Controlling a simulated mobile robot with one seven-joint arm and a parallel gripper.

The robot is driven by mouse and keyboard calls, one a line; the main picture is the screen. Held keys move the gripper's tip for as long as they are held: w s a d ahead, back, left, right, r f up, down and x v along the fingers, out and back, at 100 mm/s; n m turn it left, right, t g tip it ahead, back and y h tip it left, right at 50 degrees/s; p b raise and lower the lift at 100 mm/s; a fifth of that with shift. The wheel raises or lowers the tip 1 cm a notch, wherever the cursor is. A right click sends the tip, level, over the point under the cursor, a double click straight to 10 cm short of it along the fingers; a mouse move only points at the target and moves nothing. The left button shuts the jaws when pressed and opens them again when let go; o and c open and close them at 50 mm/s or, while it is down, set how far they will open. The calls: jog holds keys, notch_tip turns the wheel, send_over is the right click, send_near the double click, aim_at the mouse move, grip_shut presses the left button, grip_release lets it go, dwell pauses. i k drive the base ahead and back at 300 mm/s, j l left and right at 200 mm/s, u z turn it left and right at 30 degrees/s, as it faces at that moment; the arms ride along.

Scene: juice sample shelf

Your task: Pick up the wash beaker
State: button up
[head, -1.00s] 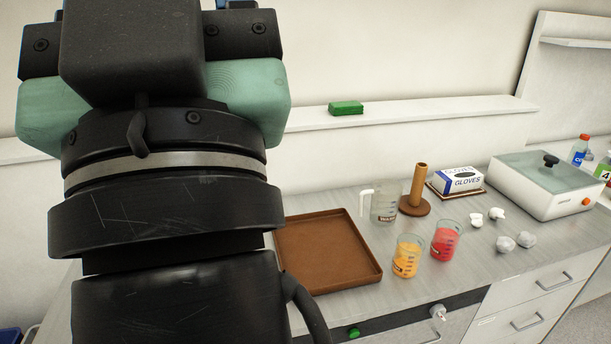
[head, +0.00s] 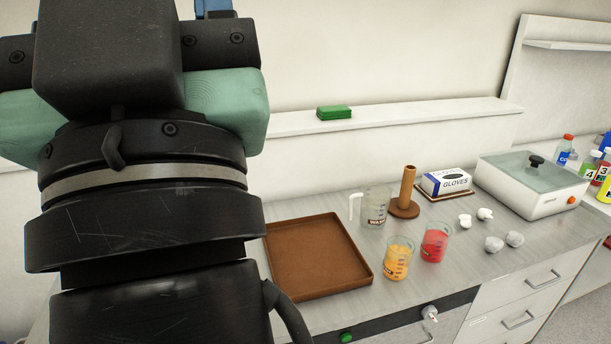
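The wash beaker (head: 376,209) is a clear glass beaker with a white handle on its left side and dark lettering reading "WASH". It stands upright on the grey bench, behind the orange beaker and left of a wooden post. It looks empty or holds clear liquid; I cannot tell which. My arm fills the left of the head view, well left of the wash beaker and apart from it. The fingers of my gripper do not show.
A brown tray (head: 318,257) lies left of the beakers. An orange-juice beaker (head: 397,262) and a red-juice beaker (head: 434,245) stand in front. The wooden post (head: 407,190), glove box (head: 446,181), several crumpled white pieces (head: 494,243) and a lidded white device (head: 530,190) are to the right.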

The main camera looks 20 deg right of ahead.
aim_at(400, 250)
jog(key=z, duration=0.6)
jog(key=i+j+z, duration=0.2)
jog(key=z, duration=0.2)
jog(key=i+j+z, duration=0.15)
jog(key=j+z, duration=0.25)
jog(key=i+j+z, duration=0.15)
jog(key=z, duration=0.2)
jog(key=i+j+z, duration=0.1)
jog(key=j+z, duration=0.3)
jog(key=j, duration=0.55)
jog(key=i+j+z, duration=0.1)
jog(key=j, duration=0.45)
